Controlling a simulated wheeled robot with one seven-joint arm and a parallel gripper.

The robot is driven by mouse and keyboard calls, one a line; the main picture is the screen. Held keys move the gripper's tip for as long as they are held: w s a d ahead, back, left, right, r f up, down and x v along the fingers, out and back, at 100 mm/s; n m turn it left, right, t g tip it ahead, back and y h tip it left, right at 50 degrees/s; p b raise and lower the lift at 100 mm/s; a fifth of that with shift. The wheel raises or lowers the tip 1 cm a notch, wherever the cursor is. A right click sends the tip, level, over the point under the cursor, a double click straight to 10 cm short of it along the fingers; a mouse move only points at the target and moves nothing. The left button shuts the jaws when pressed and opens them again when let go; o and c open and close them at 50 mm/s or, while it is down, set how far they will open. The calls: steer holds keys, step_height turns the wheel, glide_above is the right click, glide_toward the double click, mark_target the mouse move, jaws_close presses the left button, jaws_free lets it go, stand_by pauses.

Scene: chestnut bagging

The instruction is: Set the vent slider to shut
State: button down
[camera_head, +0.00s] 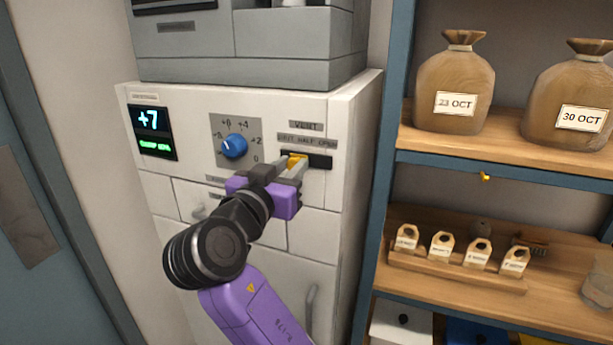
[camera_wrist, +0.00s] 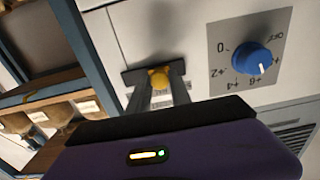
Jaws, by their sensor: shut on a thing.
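The vent slider has a yellow knob (camera_head: 298,160) in a dark horizontal slot (camera_head: 320,161) on the white cabinet front. The knob sits toward the left part of the visible slot; my fingers cover some of the slot's left end. My gripper (camera_head: 291,168) is shut on the yellow knob. The wrist view also shows the knob (camera_wrist: 159,78) between my two fingertips (camera_wrist: 160,84), in front of the dark slot plate (camera_wrist: 135,75).
A blue dial (camera_head: 234,146) is left of the slot, beside a display (camera_head: 149,120) showing "+7". A shelf unit (camera_head: 396,150) on the right holds sacks (camera_head: 455,85) and small tagged blocks (camera_head: 441,244). A grey machine (camera_head: 250,45) stands on top of the cabinet.

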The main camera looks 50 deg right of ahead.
steer(key=shift+w+a+r+b, duration=0.15)
steer(key=shift+w+a, duration=0.15)
steer(key=shift+w, duration=0.35)
steer(key=shift+w+a+f+b, duration=0.15)
steer(key=shift+w+a, duration=0.1)
steer(key=shift+w, duration=0.35)
steer(key=shift+r, duration=0.1)
steer(key=c, duration=1.2)
jaws_free()
steer(key=shift+w, duration=0.1)
steer(key=b+v, duration=0.2)
steer(key=v, duration=0.5)
steer(key=shift+s+a, duration=0.2)
steer(key=shift+a, duration=0.15)
